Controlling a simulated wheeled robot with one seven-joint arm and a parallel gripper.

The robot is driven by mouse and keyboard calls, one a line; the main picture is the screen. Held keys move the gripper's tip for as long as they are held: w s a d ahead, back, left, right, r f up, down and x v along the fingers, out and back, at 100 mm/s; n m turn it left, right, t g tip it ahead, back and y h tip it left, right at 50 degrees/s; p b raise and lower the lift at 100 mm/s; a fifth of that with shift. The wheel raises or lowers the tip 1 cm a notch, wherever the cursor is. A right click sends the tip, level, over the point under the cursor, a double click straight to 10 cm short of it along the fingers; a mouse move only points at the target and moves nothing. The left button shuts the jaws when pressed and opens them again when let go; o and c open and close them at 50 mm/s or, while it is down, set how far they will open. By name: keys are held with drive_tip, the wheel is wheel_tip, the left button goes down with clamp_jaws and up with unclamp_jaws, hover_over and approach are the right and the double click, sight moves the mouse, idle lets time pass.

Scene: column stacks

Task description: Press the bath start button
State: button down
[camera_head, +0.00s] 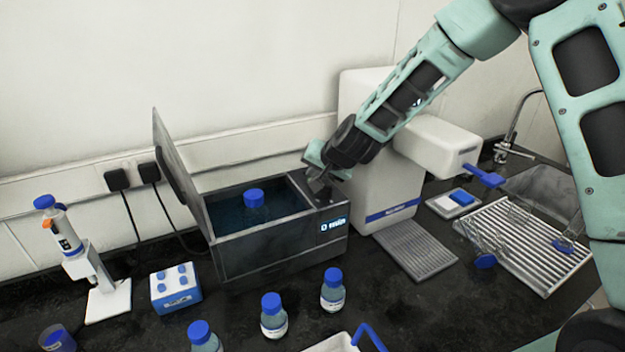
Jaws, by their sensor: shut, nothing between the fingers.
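The water bath (265,250) is a dark grey box on the black bench, with its lid (178,175) standing open on the left. A blue-capped bottle (254,205) stands in the water inside it. A small lit display (333,225) shows on the front at the right end. My gripper (319,187) is shut and empty, pointing down over the top panel at the bath's right end. The start button cannot be made out; the gripper may cover it. I cannot tell whether the fingertips touch the panel.
A white dispenser (375,115) stands close behind and right of the bath, with a grey drip tray (415,248) before it. Several blue-capped bottles (273,315) stand in front. A pipette on a stand (105,295) and a blue-white block (175,288) are left. A draining rack (525,240) lies right.

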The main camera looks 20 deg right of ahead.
drive_tip(key=shift+f, duration=0.2)
drive_tip(key=shift+r, duration=0.15)
idle(0.3)
drive_tip(key=shift+r+p, duration=0.45)
drive_tip(key=shift+r, duration=0.3)
drive_tip(key=shift+r+p, duration=1.85)
drive_tip(key=shift+r, duration=0.7)
drive_tip(key=shift+f, duration=0.1)
